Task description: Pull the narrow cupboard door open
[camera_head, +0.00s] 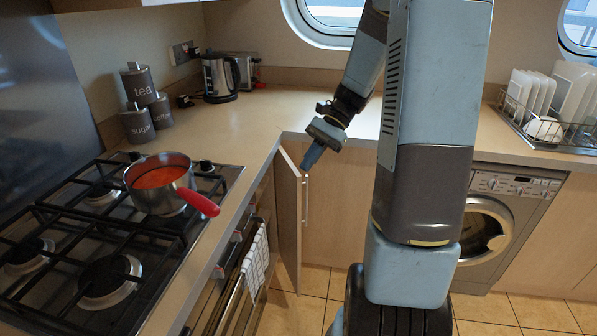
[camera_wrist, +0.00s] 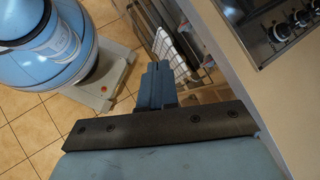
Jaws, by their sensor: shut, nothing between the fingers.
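The narrow cupboard door (camera_head: 288,215) is in the corner under the counter in the head view. It stands partly open, its panel swung out from the cabinet front. A thin vertical handle (camera_head: 306,200) is on its right side. My gripper (camera_head: 308,163) is shut and empty, its tips pointing down close to the door's upper edge, above the handle. I cannot tell whether it touches the door. In the wrist view my shut blue fingers (camera_wrist: 157,80) show; the door is not clearly seen there.
A gas hob (camera_head: 100,240) with a red-handled pan (camera_head: 163,185) is at left. A towel (camera_head: 255,262) hangs on the oven front below; it also shows in the wrist view (camera_wrist: 165,48). A washing machine (camera_head: 500,220) is at right. Tiled floor is free before the door.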

